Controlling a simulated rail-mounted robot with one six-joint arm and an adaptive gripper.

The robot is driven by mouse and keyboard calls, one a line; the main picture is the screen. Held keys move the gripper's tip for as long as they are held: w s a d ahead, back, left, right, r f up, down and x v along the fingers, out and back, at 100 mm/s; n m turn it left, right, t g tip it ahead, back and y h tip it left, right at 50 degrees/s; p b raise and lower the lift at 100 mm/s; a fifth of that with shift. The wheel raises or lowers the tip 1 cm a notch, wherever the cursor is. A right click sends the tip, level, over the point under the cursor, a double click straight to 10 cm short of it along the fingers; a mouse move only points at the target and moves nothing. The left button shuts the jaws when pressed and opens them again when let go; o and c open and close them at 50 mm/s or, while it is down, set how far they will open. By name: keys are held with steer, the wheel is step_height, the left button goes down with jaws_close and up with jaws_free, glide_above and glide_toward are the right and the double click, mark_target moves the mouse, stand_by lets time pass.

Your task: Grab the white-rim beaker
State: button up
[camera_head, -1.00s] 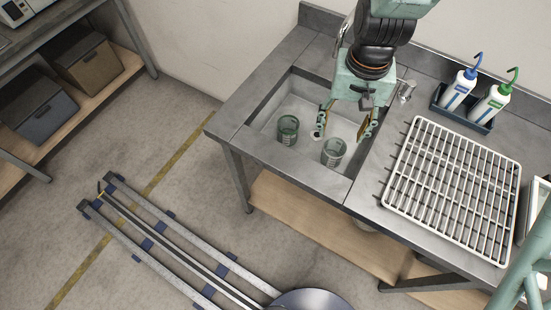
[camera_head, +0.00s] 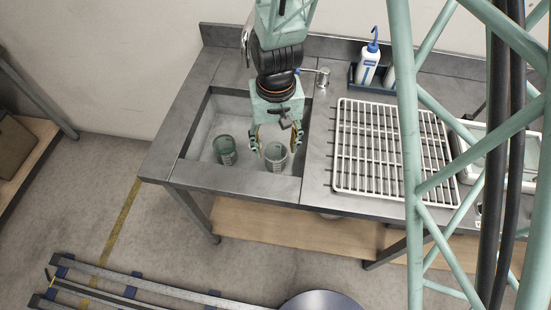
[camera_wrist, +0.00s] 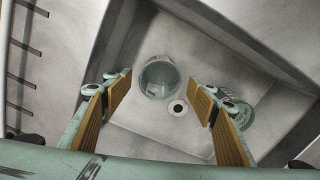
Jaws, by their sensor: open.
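The white-rim beaker (camera_head: 276,160) stands in the right part of the sink, a clear glass with a pale rim. A second beaker (camera_head: 225,151), with a greenish tint, stands to its left in the same sink. My gripper (camera_head: 277,139) is open and empty, pointing down over the white-rim beaker. In the wrist view the white-rim beaker (camera_wrist: 159,79) shows between and beyond the spread fingers of my gripper (camera_wrist: 161,86). The greenish beaker (camera_wrist: 241,112) is partly hidden behind the right finger there. I cannot tell the exact height left above the rim.
The sink (camera_head: 195,138) has raised walls around both beakers. A faucet (camera_head: 321,76) stands behind at the right. A white wire rack (camera_head: 392,150) lies on the counter right of the sink. Wash bottles (camera_head: 369,62) sit in a dark tray at the back.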

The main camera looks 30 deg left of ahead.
mark_target(276, 155)
steer(key=shift+f+b, duration=0.75)
steer(key=shift+f, duration=1.9)
steer(key=shift+c, duration=0.9)
steer(key=c, duration=0.7)
